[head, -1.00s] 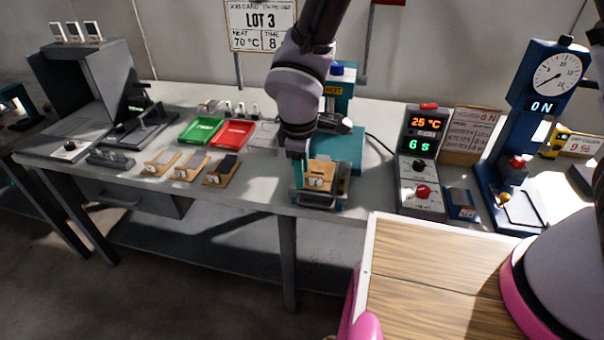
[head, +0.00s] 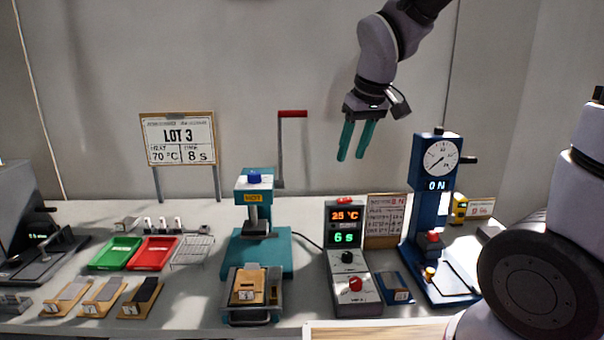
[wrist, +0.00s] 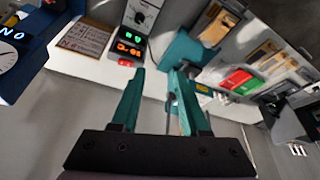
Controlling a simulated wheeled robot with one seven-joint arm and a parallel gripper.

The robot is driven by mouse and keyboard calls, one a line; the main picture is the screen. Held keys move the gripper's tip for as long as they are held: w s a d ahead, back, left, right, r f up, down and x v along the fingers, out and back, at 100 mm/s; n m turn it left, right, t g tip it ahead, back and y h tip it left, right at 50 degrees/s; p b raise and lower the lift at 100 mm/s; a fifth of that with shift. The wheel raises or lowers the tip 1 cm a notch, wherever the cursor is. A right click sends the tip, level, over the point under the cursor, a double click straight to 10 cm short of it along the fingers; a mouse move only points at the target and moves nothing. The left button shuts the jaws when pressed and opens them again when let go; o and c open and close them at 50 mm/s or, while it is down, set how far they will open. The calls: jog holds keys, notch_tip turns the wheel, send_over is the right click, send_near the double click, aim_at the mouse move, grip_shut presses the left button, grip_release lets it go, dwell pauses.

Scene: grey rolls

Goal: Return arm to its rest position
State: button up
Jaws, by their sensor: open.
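My gripper (head: 356,141) hangs in the air above the back of the bench, in front of the wall, with its two teal fingers apart and nothing between them. The wrist view shows the same open, empty fingers (wrist: 158,95). The gripper is above and to the right of the teal press (head: 258,248) and left of the blue gauge stand (head: 424,190). It touches nothing. A wooden piece (head: 248,286) lies in the tray at the front of the press.
The control box (head: 349,265) reads 25 °C and 6 s. A green tray (head: 116,253), a red tray (head: 152,253) and small wooden boards (head: 104,296) lie on the left. The LOT 3 sign (head: 179,138) stands behind. The air around the gripper is clear.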

jog(key=s+d+r+m+t, duration=0.1)
jog(key=s+d+r+m, duration=0.3)
jog(key=d, duration=0.3)
jog(key=s+d+r+m+t, duration=0.2)
jog(key=s+d+r+m, duration=0.3)
jog(key=d, duration=0.2)
jog(key=shift+r, duration=0.15)
